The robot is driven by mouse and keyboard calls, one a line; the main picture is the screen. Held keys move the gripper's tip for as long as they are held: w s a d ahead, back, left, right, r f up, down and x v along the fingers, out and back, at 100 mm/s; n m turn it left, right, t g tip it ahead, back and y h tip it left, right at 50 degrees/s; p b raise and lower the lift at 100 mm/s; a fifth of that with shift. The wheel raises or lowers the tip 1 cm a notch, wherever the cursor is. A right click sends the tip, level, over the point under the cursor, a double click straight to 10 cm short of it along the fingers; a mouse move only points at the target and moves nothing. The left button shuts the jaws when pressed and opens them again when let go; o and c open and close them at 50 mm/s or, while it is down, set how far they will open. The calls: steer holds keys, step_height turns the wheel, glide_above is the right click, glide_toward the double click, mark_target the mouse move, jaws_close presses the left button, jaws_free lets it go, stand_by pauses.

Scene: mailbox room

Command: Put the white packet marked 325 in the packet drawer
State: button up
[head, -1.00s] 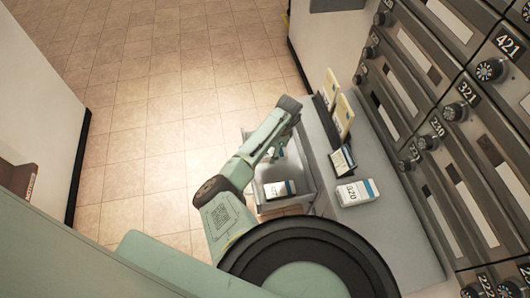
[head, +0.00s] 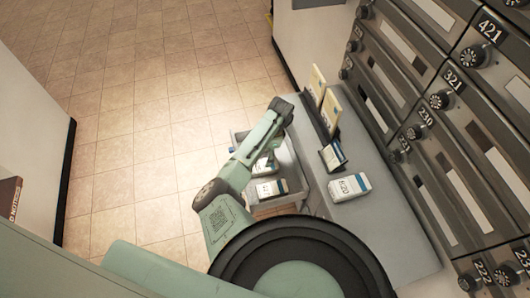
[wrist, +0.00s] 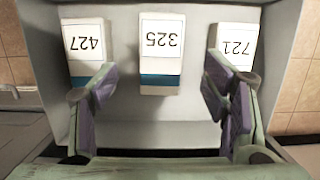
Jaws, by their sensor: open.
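The white packet marked 325 (wrist: 162,55) lies inside the open grey drawer (wrist: 205,137), its blue-banded end towards my gripper. My gripper (wrist: 158,88) is open and empty, and the packet sits just beyond and between its fingers. Packets marked 427 (wrist: 84,45) and 721 (wrist: 233,55) lie on either side, partly covered by the fingers. In the head view the drawer (head: 306,190) is pulled out below my arm, with packets in it; my fingers are mostly hidden there.
A grey counter (head: 385,225) beside the drawer holds a white packet (head: 348,187), apparently 620, and a dark rack (head: 318,125) with upright cards or envelopes. Numbered mailboxes (head: 440,110) line the right. Tiled floor (head: 140,150) is clear to the left.

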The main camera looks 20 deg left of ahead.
steer(key=shift+o, duration=0.4)
steer(key=v, duration=1.2)
